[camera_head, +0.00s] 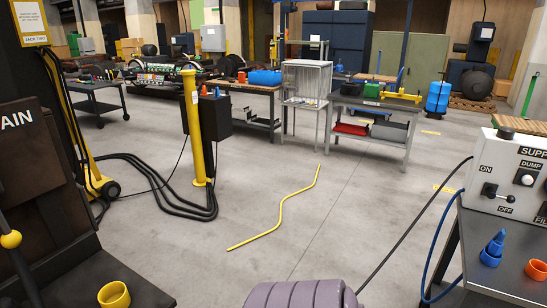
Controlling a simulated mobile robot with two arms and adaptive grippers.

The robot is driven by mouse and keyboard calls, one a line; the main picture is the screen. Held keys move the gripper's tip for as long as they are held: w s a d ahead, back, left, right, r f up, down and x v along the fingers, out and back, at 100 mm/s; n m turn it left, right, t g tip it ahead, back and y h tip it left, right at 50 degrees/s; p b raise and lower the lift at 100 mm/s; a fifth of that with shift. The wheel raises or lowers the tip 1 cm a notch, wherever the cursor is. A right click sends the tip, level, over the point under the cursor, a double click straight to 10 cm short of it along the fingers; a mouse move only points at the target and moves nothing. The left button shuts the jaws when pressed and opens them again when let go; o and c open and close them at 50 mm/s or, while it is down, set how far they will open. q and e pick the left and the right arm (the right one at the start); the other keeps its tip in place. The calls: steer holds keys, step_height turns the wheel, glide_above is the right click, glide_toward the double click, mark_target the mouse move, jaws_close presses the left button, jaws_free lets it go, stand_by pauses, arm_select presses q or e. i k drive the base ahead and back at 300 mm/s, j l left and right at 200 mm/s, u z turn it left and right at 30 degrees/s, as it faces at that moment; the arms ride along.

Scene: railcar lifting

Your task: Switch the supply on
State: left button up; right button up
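The supply box (512,175) is a pale panel at the right edge, on a dark bench. Its label "SUPP..." is cut off by the picture's edge. A black lever switch (497,194) sits at its lower left, between the marks ON above and OFF below. The lever sticks out to the right and slightly down, nearer the OFF mark; its exact setting is hard to tell. Neither of my grippers shows in this view.
A blue cone in a blue cup (491,253) and an orange cup (536,270) stand before the box. Dark and blue hoses run beside the bench. The middle floor is mostly clear.

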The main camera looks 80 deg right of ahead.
mark_target(491, 194)
steer(key=z, duration=4.05)
